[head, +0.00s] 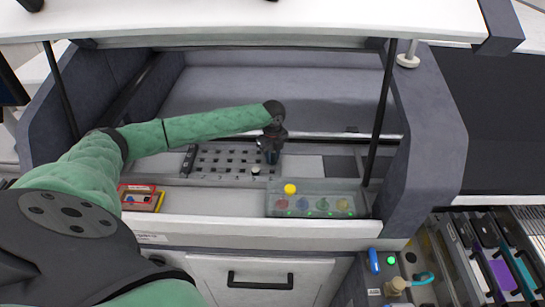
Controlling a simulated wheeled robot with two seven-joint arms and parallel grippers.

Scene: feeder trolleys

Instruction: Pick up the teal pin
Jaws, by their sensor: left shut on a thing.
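My left gripper (270,154) points down over the right part of the grey rack with dark holes (205,160). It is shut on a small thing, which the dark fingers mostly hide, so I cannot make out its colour. No pin that is clearly teal shows elsewhere in the rack. A small pale-topped pin (255,170) stands at the rack's front edge, just left of and in front of the gripper. My right gripper is not in view.
A small red-and-yellow box (141,198) sits front left. A dark post (379,115) rises right of the gripper, and a white shelf (240,22) spans above.

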